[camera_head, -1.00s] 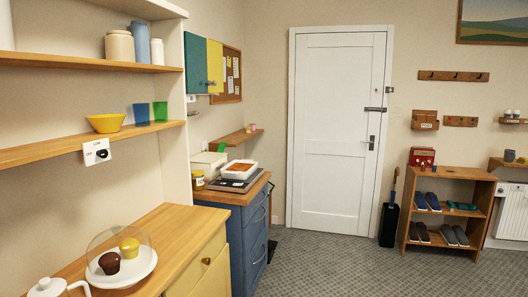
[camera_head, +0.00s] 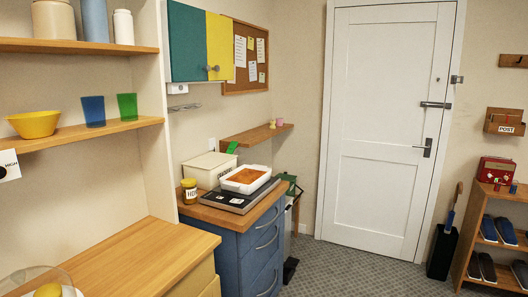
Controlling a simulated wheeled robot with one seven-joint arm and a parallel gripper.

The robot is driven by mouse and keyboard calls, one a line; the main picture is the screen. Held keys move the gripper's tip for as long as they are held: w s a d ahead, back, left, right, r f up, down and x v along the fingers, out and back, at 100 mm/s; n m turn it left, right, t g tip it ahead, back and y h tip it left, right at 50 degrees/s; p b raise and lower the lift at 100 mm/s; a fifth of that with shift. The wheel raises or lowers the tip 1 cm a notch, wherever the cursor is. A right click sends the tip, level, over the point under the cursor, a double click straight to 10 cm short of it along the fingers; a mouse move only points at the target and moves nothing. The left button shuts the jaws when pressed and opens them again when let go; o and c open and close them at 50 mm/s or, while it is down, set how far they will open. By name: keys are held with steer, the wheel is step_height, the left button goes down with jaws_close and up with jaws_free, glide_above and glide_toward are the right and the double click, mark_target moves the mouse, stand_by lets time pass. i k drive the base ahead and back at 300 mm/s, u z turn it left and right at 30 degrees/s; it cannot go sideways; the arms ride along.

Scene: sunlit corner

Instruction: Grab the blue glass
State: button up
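The blue glass (camera_head: 93,111) stands upright on the lower wall shelf (camera_head: 75,139) at the left. It is between a yellow bowl (camera_head: 34,124) on its left and a green glass (camera_head: 127,106) on its right, with a small gap to each. My gripper is not in view.
Below the shelf is a wooden counter (camera_head: 130,257) with a domed plate at its front left. Jars and a bottle stand on the upper shelf (camera_head: 75,46). A blue cabinet (camera_head: 262,250) with a hob and dish stands beyond. Carpet floor (camera_head: 335,270) is free before the door.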

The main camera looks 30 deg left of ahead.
mark_target(94, 109)
steer(key=u, duration=0.55)
steer(key=i, duration=1.3)
steer(key=u, duration=1.9)
steer(key=i, duration=1.15)
steer(key=u, duration=0.55)
